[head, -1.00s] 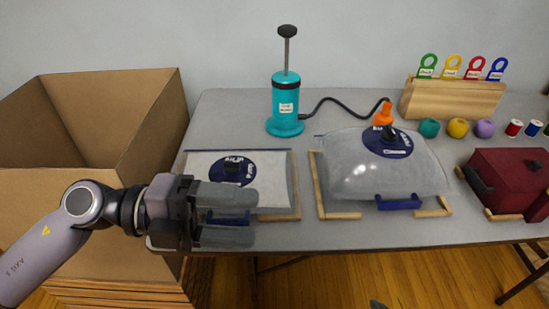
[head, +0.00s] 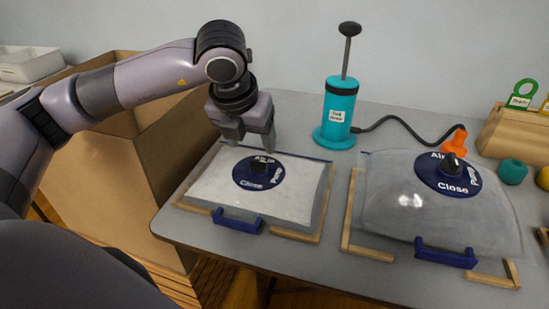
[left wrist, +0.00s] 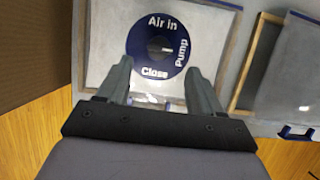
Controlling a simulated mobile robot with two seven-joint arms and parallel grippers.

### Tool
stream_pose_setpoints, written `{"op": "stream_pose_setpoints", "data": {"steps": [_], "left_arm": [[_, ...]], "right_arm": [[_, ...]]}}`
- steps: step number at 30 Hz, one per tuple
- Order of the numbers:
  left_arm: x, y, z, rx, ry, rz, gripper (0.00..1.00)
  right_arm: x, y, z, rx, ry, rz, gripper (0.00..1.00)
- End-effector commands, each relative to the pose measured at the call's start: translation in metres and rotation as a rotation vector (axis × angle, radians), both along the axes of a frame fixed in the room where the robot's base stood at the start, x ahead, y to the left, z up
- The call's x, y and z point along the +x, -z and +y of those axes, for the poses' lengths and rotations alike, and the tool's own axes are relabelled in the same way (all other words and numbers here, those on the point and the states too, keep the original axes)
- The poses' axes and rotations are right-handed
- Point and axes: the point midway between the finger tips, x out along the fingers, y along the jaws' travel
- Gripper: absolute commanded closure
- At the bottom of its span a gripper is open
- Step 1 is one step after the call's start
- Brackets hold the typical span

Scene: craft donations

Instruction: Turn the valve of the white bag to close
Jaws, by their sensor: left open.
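The white bag (head: 210,190) lies flat in a wooden corner frame on the table, at the left. On it is a round dark blue valve (head: 243,182) with a black knob in its centre and the words Air in, Pump and Close. The valve (left wrist: 135,45) also shows in the left wrist view, where a small light mark on the knob seems to face Pump. My left gripper (head: 250,142) points down, open and empty, above the far part of the bag and apart from the knob. My right gripper is out of view.
A puffed-up grey bag (head: 400,212) with a similar valve and an orange hose nozzle (head: 453,140) lies at the right. A teal pump (head: 340,105) stands behind, its black hose running to that nozzle. A cardboard box (head: 150,190) stands left of the table.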

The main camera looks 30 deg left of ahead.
Motion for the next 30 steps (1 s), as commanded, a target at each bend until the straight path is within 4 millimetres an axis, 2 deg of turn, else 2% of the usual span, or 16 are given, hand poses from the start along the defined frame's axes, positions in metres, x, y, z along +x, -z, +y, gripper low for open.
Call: {"op": "stream_pose_setpoints", "data": {"steps": [6,12,23,28,29,30], "left_arm": [[0.011,0.033,0.003,-0.002,0.001,0.007,0.34],[0.021,0.055,0.004,-0.004,0.003,0.005,0.34],[0.024,0.061,0.005,-0.004,0.006,0.003,0.34],[0.024,0.061,0.005,-0.004,0.006,0.003,0.86],[0.024,0.061,0.005,-0.004,0.006,0.003,0.91],[0.024,0.061,0.005,-0.004,0.006,0.004,0.91]], "right_arm": [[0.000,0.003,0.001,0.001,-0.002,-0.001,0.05],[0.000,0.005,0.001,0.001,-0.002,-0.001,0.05],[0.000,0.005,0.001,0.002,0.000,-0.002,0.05],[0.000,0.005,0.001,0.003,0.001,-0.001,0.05],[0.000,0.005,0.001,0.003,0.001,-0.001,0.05],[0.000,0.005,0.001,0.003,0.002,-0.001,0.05]]}}
